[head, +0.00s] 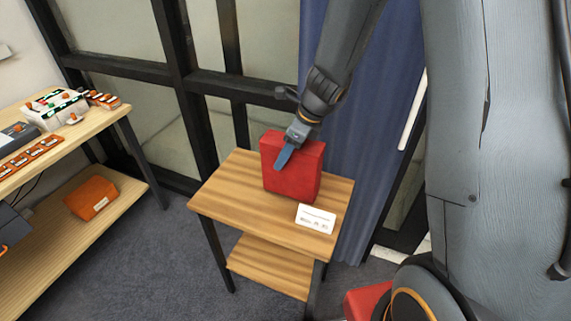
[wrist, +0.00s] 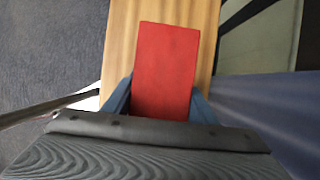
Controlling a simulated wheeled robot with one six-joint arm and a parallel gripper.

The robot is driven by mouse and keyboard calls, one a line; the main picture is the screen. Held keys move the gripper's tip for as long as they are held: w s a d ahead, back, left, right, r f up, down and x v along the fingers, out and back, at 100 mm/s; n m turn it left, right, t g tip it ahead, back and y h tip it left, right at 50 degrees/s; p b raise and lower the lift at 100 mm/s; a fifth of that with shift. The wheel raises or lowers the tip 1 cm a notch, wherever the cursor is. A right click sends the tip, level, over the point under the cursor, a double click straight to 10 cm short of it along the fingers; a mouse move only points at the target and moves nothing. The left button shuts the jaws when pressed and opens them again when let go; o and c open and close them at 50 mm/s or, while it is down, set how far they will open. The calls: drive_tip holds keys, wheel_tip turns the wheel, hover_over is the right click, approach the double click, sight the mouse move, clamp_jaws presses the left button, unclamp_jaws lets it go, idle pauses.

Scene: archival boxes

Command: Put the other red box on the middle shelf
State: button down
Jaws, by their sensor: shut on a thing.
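A red box (head: 303,172) stands upright on the top of a small wooden table (head: 225,195), towards its back right. My gripper (head: 283,157) is shut on this red box, with a blue finger against its face. In the wrist view the red box (wrist: 167,70) sits between the two blue fingers of my gripper (wrist: 163,104). Another red thing (head: 365,301), perhaps a box, shows low at the right, partly hidden by my body. I cannot tell for sure whether the held box touches the tabletop. The small table has a lower shelf (head: 270,265).
A white label card (head: 316,218) lies at the table's front right. A wooden bench (head: 110,116) at left carries devices and orange-red parts, with an orange box (head: 91,197) on its lower shelf. A blue curtain (head: 355,160) and dark-framed glass stand behind. Carpet (head: 180,270) is clear between bench and table.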

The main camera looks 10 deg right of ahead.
drive_tip(key=shift+f, duration=1.75)
drive_tip(key=shift+f+b, duration=0.15)
drive_tip(key=shift+b, duration=0.15)
drive_tip(key=c, duration=0.8)
unclamp_jaws()
drive_tip(key=shift+o, duration=0.2)
